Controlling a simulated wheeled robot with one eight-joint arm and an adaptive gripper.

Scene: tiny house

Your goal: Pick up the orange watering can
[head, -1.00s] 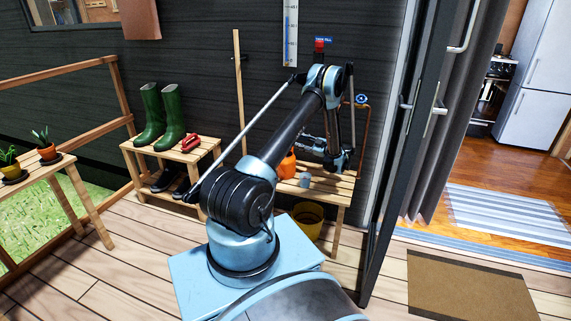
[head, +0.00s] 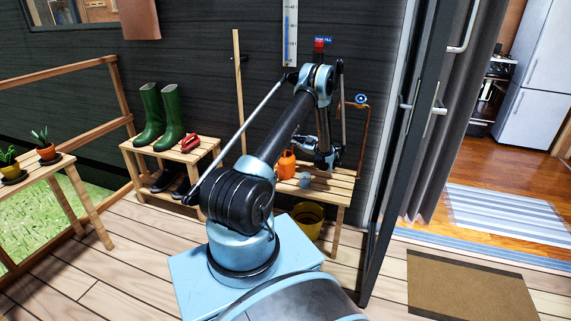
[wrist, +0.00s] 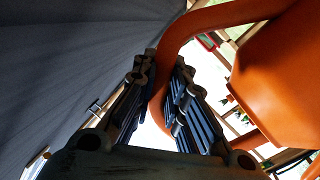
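The orange watering can (head: 287,164) stands on the slatted wooden bench (head: 335,184) by the dark wall in the head view. In the wrist view its orange body (wrist: 278,75) fills the right side, and its curved handle (wrist: 215,18) arcs over the top and down toward the fingertips. My gripper (wrist: 163,72) has its two dark fingers apart, with part of the handle showing in the gap between them. I cannot tell whether a finger touches the handle. In the head view my arm hangs just right of the can, and the fingers are hard to make out.
A small grey-blue cup (head: 305,179) stands right of the can on the bench. A yellow bucket (head: 308,220) sits below. A pipe with a blue valve (head: 361,99) is on the wall at right. Green boots (head: 160,115) and red pruners (head: 190,143) are on the left bench.

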